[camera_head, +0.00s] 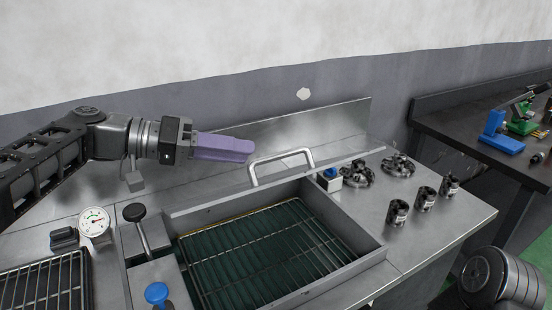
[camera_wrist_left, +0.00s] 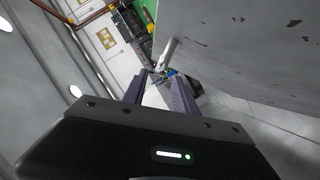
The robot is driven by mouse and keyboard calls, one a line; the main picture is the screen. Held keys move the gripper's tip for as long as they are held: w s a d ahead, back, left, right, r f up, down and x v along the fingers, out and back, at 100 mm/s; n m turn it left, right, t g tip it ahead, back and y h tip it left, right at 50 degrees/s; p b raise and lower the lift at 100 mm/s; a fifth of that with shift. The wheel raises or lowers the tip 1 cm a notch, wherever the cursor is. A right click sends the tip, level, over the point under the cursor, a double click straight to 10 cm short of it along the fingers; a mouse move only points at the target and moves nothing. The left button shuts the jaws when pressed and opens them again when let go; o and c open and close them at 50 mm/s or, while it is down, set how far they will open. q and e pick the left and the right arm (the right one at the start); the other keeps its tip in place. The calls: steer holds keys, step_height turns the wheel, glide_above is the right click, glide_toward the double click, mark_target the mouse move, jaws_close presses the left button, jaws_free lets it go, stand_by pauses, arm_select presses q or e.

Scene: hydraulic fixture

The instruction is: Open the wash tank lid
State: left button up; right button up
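The wash tank (camera_head: 330,285) is uncovered, with a wire rack (camera_head: 255,250) over a dark green interior. Its lid (camera_head: 215,205) stands raised along the tank's back edge, seen nearly edge-on, with a metal bar handle (camera_head: 282,161) on top. My left gripper (camera_head: 250,150), with purple fingers, is above and left of the handle, apart from it. In the left wrist view, the fingers (camera_wrist_left: 157,90) are spread with a gap between them and hold nothing. A grey panel, probably the lid (camera_wrist_left: 250,50), and its handle (camera_wrist_left: 168,54) lie beyond them. My right gripper is out of view.
A pressure gauge (camera_head: 94,222), a black-knobbed lever (camera_head: 138,225) and a blue knob (camera_head: 156,292) are left of the tank. Metal parts (camera_head: 397,212) and a blue-button box (camera_head: 329,179) stand to the right. A dark bench (camera_head: 465,140) holds coloured tools.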

mark_target(276, 157)
arm_select(q)
steer(key=shift+p+x, duration=0.55)
steer(key=shift+x, duration=3.4)
steer(key=shift+c, duration=0.2)
jaws_close()
